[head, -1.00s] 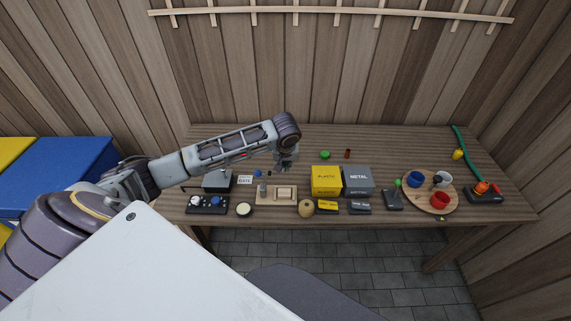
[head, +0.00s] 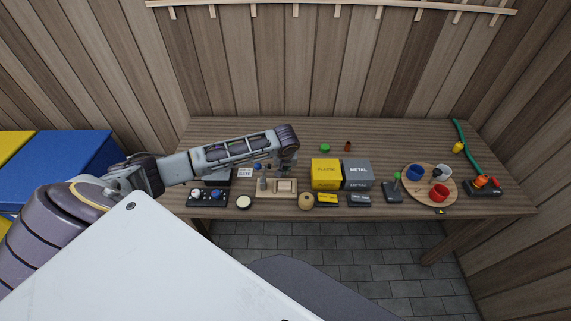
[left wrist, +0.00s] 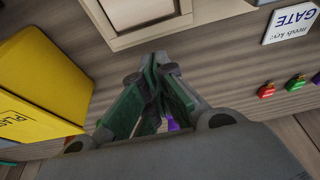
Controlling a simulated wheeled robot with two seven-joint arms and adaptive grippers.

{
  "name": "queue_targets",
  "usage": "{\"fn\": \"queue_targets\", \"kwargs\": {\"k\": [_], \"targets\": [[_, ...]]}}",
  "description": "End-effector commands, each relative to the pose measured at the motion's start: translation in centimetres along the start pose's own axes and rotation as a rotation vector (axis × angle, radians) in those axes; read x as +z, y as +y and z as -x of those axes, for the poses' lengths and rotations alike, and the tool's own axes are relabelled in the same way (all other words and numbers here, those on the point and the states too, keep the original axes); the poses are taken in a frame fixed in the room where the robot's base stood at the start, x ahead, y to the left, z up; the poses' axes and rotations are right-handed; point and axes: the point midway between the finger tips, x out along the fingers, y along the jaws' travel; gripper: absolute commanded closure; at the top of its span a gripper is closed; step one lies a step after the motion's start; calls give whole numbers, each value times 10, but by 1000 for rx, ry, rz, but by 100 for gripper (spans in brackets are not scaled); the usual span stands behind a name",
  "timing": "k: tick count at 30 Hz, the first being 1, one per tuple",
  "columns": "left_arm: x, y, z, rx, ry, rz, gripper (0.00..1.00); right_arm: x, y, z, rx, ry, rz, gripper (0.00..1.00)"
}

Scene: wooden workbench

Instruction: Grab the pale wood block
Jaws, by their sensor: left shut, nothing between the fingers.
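The pale wood block (head: 286,185) appears to be the light rectangular piece on the wooden board (head: 262,194) at the front of the bench. In the left wrist view a pale framed wooden piece (left wrist: 122,38) shows at the top, cut off by the picture edge; I cannot tell block from board there. My left gripper (head: 284,168) hangs behind the board, mostly hidden under its own wrist. In the left wrist view its green fingers (left wrist: 158,66) are shut and empty, apart from the pale wood. My right gripper is not in view.
A yellow bin (head: 326,173) and a grey bin (head: 357,174) stand close right of the board. A GATE card (head: 245,173) lies on its left. A round wooden piece (head: 306,201) sits front right. A purple thing (left wrist: 173,123) shows behind the fingers.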

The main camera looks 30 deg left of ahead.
Motion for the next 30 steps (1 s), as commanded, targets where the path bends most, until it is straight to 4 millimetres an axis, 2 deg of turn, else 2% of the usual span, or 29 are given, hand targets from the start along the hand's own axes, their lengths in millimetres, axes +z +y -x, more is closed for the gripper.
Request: {"fn": "queue_targets", "kwargs": {"k": [12,30], "targets": [[24,-1,9,-1,0,-1,100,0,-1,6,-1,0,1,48],[22,0,9,0,-1,0,100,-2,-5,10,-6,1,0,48]]}}
